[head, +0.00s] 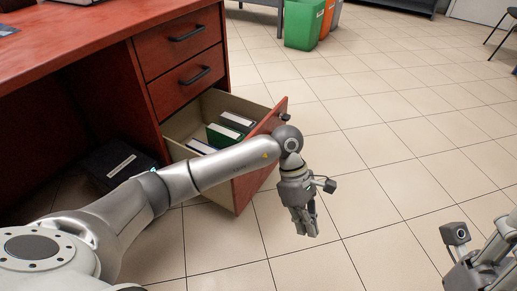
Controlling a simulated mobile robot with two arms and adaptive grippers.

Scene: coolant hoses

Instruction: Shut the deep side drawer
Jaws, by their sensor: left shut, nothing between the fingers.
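The deep side drawer (250,187) is the lowest one in the red desk pedestal and stands pulled well out. Its red front panel faces right, and a dark bit of handle shows near its upper corner. Binders (224,134) stand inside it. My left forearm crosses in front of the drawer and hides part of its inside and front. My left gripper (306,228) hangs fingers down to the right of the drawer front, shut and empty, apart from the panel. My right gripper (482,268) shows only in part at the lower right edge; its fingers cannot be made out.
Two upper drawers (178,38) with dark handles are closed. The red desktop (70,35) is at upper left. A black box (115,163) with a label sits on the floor under the desk. Green (303,24) and orange bins stand at the back. The tiled floor at right is clear.

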